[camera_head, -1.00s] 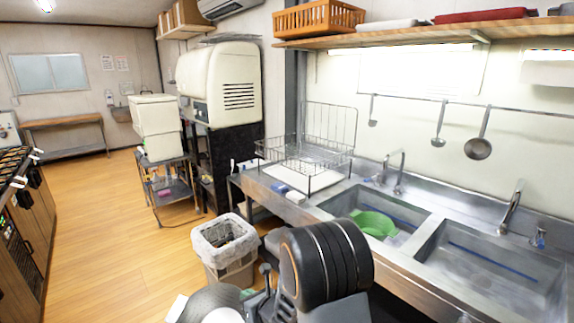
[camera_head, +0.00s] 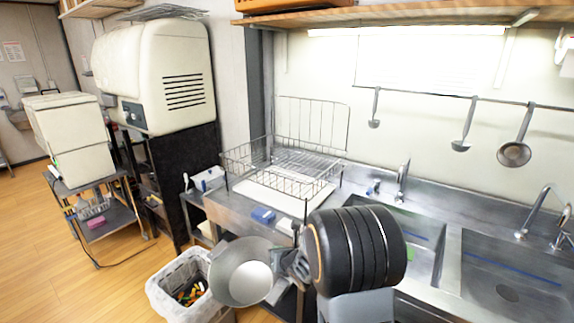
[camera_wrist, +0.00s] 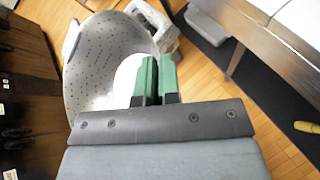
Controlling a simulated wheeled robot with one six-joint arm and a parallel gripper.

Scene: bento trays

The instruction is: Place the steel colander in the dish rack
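The steel colander (camera_head: 236,274) is a round grey bowl, held in the air in front of the counter and partly over the waste bin in the head view. In the wrist view the perforated colander (camera_wrist: 95,65) fills the upper left. My gripper (camera_head: 290,268) is at its right side; the green fingers (camera_wrist: 157,78) are close together on its rim. The wire dish rack (camera_head: 270,190) stands on the counter left of the sinks, beyond and above the colander in the picture. Its basket looks empty, with a white board under it.
A waste bin (camera_head: 172,286) stands on the floor below the colander. A blue sponge (camera_head: 263,215) lies on the counter's front edge before the rack. A shelf (camera_head: 400,17) and hanging ladles (camera_head: 514,154) are above the sinks. A dark appliance stand (camera_head: 190,165) is left of the rack.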

